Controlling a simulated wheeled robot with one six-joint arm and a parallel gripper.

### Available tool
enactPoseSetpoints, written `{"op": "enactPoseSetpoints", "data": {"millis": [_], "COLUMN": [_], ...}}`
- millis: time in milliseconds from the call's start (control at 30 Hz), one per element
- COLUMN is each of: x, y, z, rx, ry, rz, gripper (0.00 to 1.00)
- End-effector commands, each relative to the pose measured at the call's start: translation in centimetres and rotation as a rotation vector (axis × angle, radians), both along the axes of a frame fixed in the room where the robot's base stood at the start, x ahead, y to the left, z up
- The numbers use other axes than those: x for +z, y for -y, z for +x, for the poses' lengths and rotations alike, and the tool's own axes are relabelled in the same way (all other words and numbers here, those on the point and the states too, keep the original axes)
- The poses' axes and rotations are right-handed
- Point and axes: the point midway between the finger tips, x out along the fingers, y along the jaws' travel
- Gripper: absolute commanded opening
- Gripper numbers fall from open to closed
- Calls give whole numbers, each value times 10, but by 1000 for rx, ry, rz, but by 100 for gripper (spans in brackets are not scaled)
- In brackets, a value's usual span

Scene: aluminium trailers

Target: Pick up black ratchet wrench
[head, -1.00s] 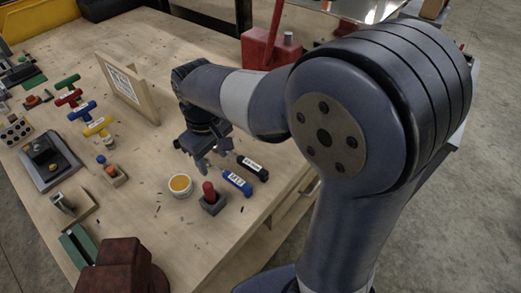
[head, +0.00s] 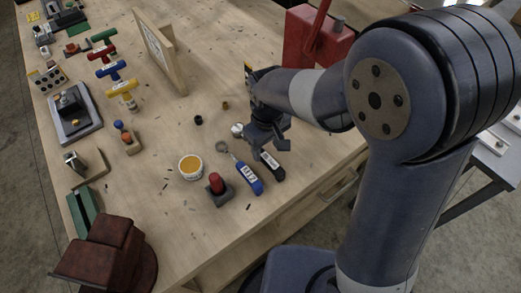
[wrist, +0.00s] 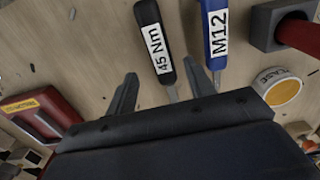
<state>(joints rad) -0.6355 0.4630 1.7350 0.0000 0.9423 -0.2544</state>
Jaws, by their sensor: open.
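The black ratchet wrench (head: 272,164) lies on the workbench in the head view, beside a blue-handled wrench (head: 248,179). In the wrist view its black handle (wrist: 153,38) carries a white "45 Nm" label. The blue handle (wrist: 214,35) beside it reads "M12". My gripper (head: 268,143) is over the far end of the black wrench in the head view, hiding its head. In the wrist view my gripper (wrist: 160,69) is open and empty, with the black wrench's shaft between the two fingers in the picture. The height gap is hard to tell.
Close by are a white tub with orange contents (head: 190,167) and a red-handled tool in a grey block (head: 218,185). A wooden upright frame (head: 160,50) and a red box (head: 315,40) stand farther back. The bench's front edge is near the wrenches.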

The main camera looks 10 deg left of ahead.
Motion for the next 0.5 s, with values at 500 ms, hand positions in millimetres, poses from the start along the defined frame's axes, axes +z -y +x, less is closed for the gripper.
{"op": "enactPoseSetpoints", "data": {"millis": [500], "x": [-45], "y": [1], "z": [-5], "rx": [0], "ry": [-1], "rz": [-1], "gripper": [51]}}
